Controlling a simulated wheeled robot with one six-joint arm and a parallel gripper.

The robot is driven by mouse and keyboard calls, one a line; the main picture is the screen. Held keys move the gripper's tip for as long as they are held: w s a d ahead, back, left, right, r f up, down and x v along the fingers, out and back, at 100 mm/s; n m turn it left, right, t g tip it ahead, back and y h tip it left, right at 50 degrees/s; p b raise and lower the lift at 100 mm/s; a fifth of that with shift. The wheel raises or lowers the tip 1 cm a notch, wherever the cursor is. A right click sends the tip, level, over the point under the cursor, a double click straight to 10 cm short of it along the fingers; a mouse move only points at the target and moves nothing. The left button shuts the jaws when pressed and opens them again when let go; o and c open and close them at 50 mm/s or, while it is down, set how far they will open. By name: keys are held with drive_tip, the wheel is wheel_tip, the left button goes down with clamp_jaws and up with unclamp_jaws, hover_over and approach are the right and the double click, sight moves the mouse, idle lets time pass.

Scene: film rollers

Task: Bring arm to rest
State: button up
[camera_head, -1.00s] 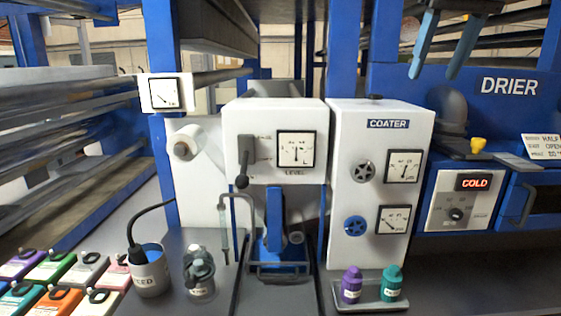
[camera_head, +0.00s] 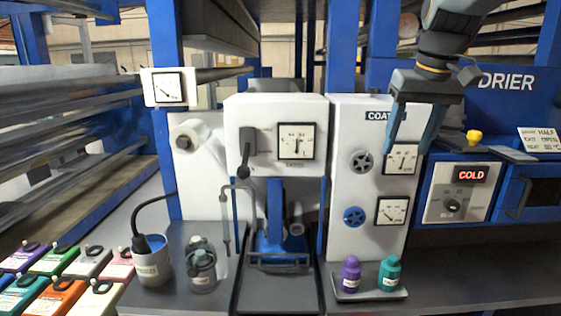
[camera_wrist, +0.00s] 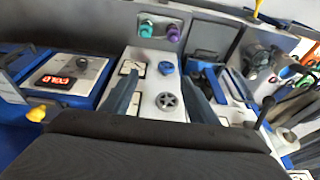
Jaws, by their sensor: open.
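My gripper (camera_head: 410,146) hangs in front of the right side of the white coater cabinet (camera_head: 345,215). Its two blue-grey fingers point down and are spread apart, with nothing between them. In the head view they cover part of the COATER label and flank the upper gauge (camera_head: 403,159). The wrist view shows the same open fingers (camera_wrist: 163,82) to either side of the coater panel, with its grey handwheel (camera_wrist: 168,101) and blue handwheel (camera_wrist: 166,68) in sight between them. I cannot tell the exact gap between the fingers and the panel.
The drier (camera_head: 505,83) stands at right, its display (camera_head: 472,174) reading COLD, with a yellow knob (camera_head: 474,137) above. A purple bottle (camera_head: 350,274) and a teal bottle (camera_head: 389,274) stand on a tray below. The feed cup (camera_head: 152,266) and colored packs (camera_head: 62,297) are at left.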

drive_tip(key=s+a+f+b, duration=0.1)
drive_tip(key=s+f, duration=0.3)
drive_tip(key=f, duration=0.7)
drive_tip(key=s+a+f+g+b, duration=0.1)
drive_tip(key=s+a+f, duration=0.3)
drive_tip(key=f, duration=0.6)
drive_tip(key=s+a+f+g+b, duration=0.1)
drive_tip(key=s+a+f, duration=0.1)
drive_tip(key=s+f, duration=0.4)
wheel_tip(320, 180, down, 6)
drive_tip(key=shift+s+a+r, duration=0.15)
drive_tip(key=shift+a, duration=0.15)
